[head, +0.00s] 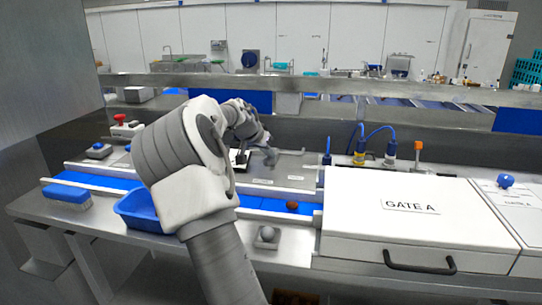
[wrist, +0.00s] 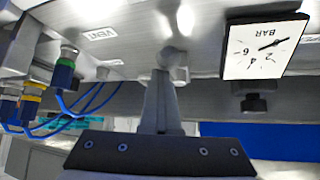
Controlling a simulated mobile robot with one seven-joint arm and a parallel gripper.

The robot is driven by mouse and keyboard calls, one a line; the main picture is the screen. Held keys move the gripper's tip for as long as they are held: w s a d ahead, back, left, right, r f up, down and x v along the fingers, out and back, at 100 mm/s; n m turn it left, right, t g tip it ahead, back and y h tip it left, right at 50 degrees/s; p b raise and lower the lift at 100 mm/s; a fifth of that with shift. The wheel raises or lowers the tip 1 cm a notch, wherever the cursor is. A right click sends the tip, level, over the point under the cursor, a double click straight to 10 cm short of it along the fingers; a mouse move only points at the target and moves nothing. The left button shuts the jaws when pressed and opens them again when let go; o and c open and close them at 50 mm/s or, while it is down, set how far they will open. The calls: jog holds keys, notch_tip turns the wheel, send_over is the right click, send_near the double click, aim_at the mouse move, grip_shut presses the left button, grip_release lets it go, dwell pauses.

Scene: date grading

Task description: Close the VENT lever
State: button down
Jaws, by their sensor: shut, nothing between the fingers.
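The VENT label (wrist: 102,34) is on a bare metal panel in the upper left of the wrist view, its text upside down. A rounded grey knob (wrist: 172,56) stands at the panel to its right and may be the VENT lever; its position is unclear. My gripper (wrist: 163,76) is shut and empty, its fingers pointing at this knob. I cannot tell whether they touch it. In the head view my gripper (head: 270,156) is over the back of the bench, and my arm hides part of the area. I cannot pick out the lever there.
A square BAR gauge (wrist: 262,62) is to the right of the knob. Blue hoses with green and yellow fittings (wrist: 64,70) are at the left. In the head view a white GATE A box (head: 370,225) and a blue bin (head: 135,213) flank my arm.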

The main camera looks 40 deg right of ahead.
jog(key=b+v, duration=0.2)
jog(key=v, duration=1.4)
jog(key=shift+a+r, duration=0.2)
jog(key=shift+r, duration=0.05)
jog(key=shift+s, duration=0.15)
jog(key=s+a+f+n+t+y, duration=0.1)
jog(key=s+a+f+n, duration=0.3)
jog(key=s+a, duration=0.5)
jog(key=s+a+f+n+t+y, duration=0.1)
jog(key=s+a+f+n+y, duration=0.2)
jog(key=s+a, duration=0.6)
jog(key=s+a+f+n+y, duration=0.4)
jog(key=s+a+n, duration=0.3)
jog(key=s+a, duration=0.3)
jog(key=shift+a+f+t, duration=0.2)
jog(key=shift+f+t, duration=0.1)
jog(key=shift+t, duration=0.1)
